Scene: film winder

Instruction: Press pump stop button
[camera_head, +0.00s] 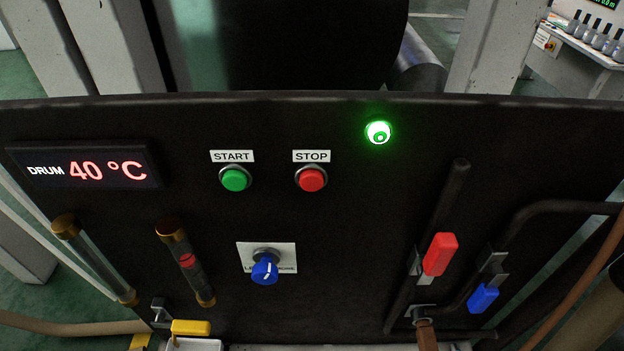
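The red stop button (312,180) sits in a metal ring on the black panel, under a white label reading STOP (311,156). Nothing covers it. The green start button (235,180) is to its left, under a label reading START (232,156). A round green lamp (378,132) is lit, up and to the right of the stop button. Neither of my grippers shows in the head view.
The panel (330,230) also bears a DRUM display (88,169) reading 40 °C, a blue knob (265,268), a red valve handle (440,254), a blue one (483,298), a yellow one (190,327) and two glass tubes. The space around both buttons is clear.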

